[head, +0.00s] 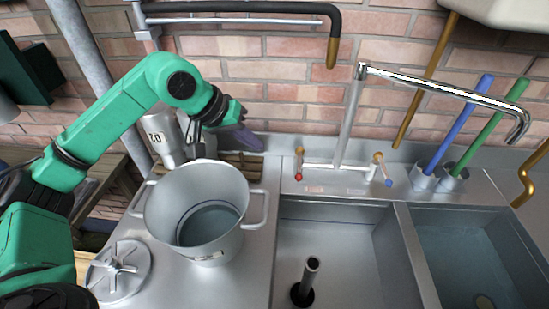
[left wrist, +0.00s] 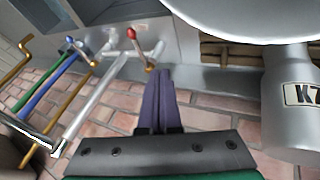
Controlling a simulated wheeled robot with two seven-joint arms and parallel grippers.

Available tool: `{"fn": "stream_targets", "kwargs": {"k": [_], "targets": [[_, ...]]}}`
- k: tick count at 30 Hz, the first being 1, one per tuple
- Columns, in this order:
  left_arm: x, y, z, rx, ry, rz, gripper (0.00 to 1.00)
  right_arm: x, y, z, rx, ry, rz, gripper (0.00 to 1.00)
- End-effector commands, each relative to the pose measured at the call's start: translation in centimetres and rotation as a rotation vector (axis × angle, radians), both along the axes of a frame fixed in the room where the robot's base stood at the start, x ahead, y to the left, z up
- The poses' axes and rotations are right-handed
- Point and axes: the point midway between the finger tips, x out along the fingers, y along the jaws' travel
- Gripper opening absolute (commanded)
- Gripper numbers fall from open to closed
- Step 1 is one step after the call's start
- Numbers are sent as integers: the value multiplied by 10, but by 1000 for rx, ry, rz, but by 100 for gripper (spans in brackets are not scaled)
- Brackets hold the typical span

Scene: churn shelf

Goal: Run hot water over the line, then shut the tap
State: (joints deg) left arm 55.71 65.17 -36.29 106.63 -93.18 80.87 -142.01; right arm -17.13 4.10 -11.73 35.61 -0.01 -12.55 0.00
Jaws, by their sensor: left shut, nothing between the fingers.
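The chrome tap (head: 348,120) stands behind the sinks, its long spout swung right over the right basin. It has a red-tipped handle (head: 299,163) on the left and a blue-tipped handle (head: 382,170) on the right. The red handle (left wrist: 133,38) and blue handle (left wrist: 75,42) also show in the left wrist view. I see no water stream from the spout. My left gripper (head: 248,140), with purple fingers, is shut and empty above the counter behind the pot, left of and apart from the red handle. Its fingers (left wrist: 160,88) are together in the wrist view. My right gripper is not in view.
A large metal pot (head: 165,215) and a lid (head: 120,270) sit on the left counter. A metal can (head: 166,140) is behind the pot. The left basin (head: 345,250) holds an upright pipe (head: 309,275). Blue (head: 465,120) and green (head: 495,125) rods stand right of the tap.

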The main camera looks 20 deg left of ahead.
Motion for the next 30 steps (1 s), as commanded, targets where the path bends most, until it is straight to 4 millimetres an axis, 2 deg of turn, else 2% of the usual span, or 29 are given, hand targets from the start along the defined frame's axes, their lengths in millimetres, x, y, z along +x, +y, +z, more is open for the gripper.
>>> {"fn": "stream_targets", "kwargs": {"k": [3, 5, 8, 12, 15, 19, 30], "targets": [[9, -9, -17, -1, 7, -1, 0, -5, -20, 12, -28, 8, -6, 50], [14, -14, -28, 0, 8, 0, 0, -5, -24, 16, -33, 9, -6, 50], [24, -22, -46, -1, 7, 1, 0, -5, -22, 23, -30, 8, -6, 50], [36, -34, -70, -1, 7, 1, 0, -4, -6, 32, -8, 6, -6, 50], [39, -54, -70, -2, 4, 0, 0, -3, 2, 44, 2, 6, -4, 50], [42, -67, -76, 1, 4, 2, 0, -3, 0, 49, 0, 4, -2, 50], [43, -70, -80, 2, 4, 4, 0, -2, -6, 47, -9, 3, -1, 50]]}}
